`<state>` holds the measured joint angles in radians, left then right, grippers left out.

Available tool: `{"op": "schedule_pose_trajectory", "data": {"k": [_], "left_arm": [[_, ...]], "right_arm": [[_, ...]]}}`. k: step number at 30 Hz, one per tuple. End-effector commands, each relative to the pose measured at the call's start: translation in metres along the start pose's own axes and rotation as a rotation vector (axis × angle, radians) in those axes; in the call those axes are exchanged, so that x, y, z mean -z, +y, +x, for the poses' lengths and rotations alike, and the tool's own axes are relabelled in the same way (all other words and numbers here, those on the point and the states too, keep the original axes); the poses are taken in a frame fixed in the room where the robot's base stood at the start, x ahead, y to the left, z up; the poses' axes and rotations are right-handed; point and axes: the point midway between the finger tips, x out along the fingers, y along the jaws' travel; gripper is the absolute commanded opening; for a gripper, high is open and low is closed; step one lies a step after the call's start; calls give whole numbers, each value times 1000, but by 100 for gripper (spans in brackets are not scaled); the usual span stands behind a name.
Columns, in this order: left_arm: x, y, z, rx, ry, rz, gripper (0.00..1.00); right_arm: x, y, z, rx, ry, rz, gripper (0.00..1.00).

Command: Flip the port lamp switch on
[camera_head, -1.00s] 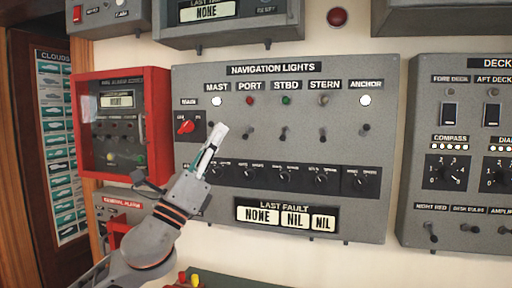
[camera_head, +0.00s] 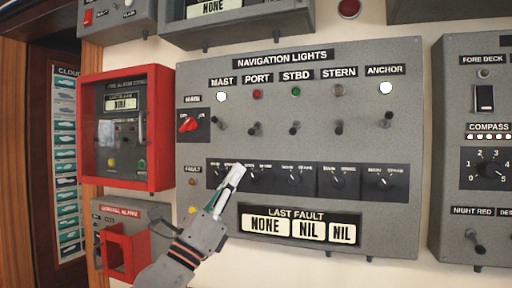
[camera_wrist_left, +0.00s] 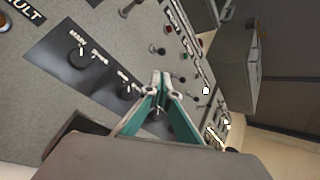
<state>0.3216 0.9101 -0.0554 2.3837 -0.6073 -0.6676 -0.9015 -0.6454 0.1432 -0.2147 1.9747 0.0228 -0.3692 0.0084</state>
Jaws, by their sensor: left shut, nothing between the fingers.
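The navigation lights panel (camera_head: 300,80) is grey and fills the middle of the head view. Its PORT switch (camera_head: 255,128) is a small dark lever under the PORT label and a dim red lamp (camera_head: 257,94); the lever appears to point down. My left gripper (camera_head: 239,167) is shut and empty, its tips below the PORT switch and in front of the dark knob strip, overlapping part of it. Whether it touches the panel I cannot tell. In the left wrist view the closed fingertips (camera_wrist_left: 160,78) point along the tilted panel. My right gripper is not in view.
The MAST switch (camera_head: 222,124) and STBD switch (camera_head: 294,128) flank the PORT one. The MAST lamp (camera_head: 221,96) and ANCHOR lamp (camera_head: 386,88) glow white. A red-framed box (camera_head: 127,178) stands out on the left. Another grey panel (camera_head: 460,100) is on the right.

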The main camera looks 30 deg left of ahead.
Motion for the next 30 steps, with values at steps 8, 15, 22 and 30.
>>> {"op": "schedule_pose_trajectory", "data": {"k": [8,15,22,30], "left_arm": [[-2,0,8,0,-2,0,0],[-4,-1,42,1,-5,1,0],[-3,-1,77,1,-2,-1,0],[-1,0,98,-1,-1,0,0]], "right_arm": [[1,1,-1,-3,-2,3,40],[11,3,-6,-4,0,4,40],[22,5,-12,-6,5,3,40],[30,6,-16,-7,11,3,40]]}}
